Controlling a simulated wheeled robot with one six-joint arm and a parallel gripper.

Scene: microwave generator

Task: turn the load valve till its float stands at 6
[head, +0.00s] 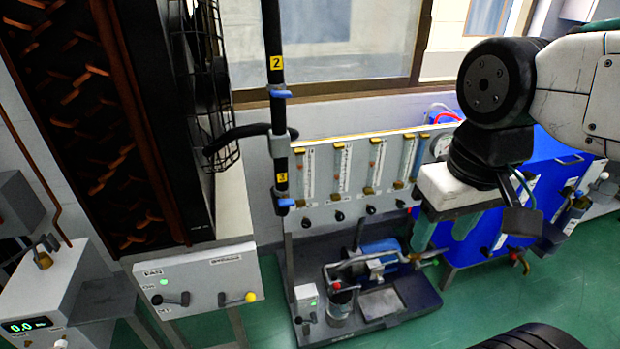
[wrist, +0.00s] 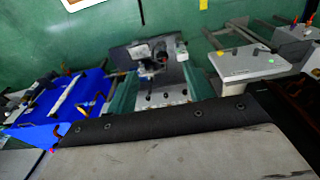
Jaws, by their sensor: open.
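A pale panel (head: 325,212) stands below the window in the head view, with several upright scale tubes (head: 341,168) on it. Small reddish floats show in some tubes; their exact readings are too small to tell. A row of black valve knobs (head: 338,216) runs below the tubes. I cannot read which one is the load valve. My gripper (head: 443,232) hangs at the right of the panel, open and empty, its two teal fingers pointing down. It covers the panel's right end in this picture. The panel with its knobs also shows in the wrist view (wrist: 163,99).
A blue cabinet (head: 480,238) stands right of the panel. A pump bench (head: 400,300) lies below it on the green floor. A black post (head: 275,100) with numbered blue clamps stands at the left, beside a grey switch box (head: 195,275).

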